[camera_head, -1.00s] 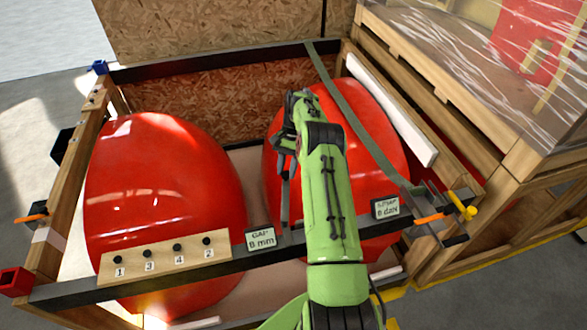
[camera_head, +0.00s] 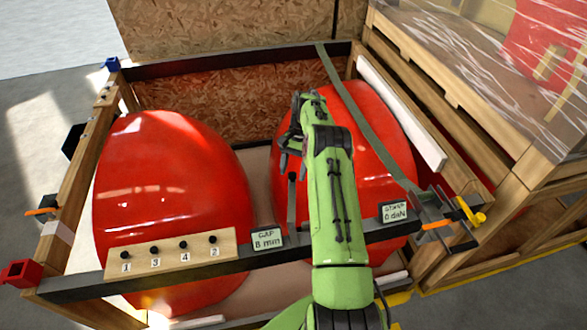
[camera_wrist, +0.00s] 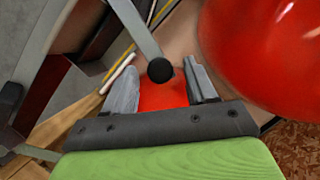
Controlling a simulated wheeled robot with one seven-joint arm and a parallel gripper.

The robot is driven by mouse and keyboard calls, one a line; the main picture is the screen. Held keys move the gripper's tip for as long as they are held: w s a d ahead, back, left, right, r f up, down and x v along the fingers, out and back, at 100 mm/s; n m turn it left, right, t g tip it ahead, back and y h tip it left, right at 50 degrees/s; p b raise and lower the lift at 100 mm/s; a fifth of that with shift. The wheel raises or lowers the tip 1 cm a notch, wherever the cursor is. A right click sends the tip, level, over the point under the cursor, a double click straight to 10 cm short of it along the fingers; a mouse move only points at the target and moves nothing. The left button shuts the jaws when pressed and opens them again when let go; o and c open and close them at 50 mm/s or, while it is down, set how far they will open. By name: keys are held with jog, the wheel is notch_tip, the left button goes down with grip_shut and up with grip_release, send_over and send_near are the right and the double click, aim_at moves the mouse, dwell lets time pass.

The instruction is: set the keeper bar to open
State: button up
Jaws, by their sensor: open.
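A thin grey bar (camera_head: 292,200) stands up from the black front rail, between the two red nosecones; I take it to be the keeper bar. In the wrist view a grey bar (camera_wrist: 137,28) with a round black knob (camera_wrist: 160,70) at its end reaches toward my gripper. My gripper (camera_wrist: 159,80) is open, its two fingers on either side of the knob, with a gap to each. I cannot tell how deep the knob lies between them. In the head view my gripper (camera_head: 287,150) is above the bar's top, partly hidden by my green arm.
The left nosecone (camera_head: 165,195) and right nosecone (camera_head: 385,130) fill the crate. The front rail (camera_head: 190,272) carries a numbered peg board (camera_head: 170,254), a gap display (camera_head: 267,238) and a strap display (camera_head: 394,212). A green strap (camera_head: 365,125) crosses the right nosecone to a ratchet (camera_head: 435,212).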

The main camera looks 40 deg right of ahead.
notch_tip(320, 180, up, 10)
dwell(0.3)
dwell(0.3)
jog(key=s+a+r+n+t+h, duration=0.2)
jog(key=s+a+r+n, duration=0.15)
jog(key=a+r, duration=0.5)
jog(key=s+a+r+n+t+h, duration=0.1)
jog(key=s+a+r+n+h, duration=0.2)
jog(key=a+r, duration=0.55)
jog(key=s+a+n+t, duration=0.2)
jog(key=s+a, duration=0.1)
jog(key=s, duration=0.7)
jog(key=s+a+f+n+t+y, duration=0.1)
jog(key=s+a+n+t, duration=0.1)
jog(key=s, duration=0.9)
jog(key=shift+a+f+n+t, duration=0.25)
jog(key=shift+a+n+t, duration=0.15)
jog(key=shift+a+n, duration=0.45)
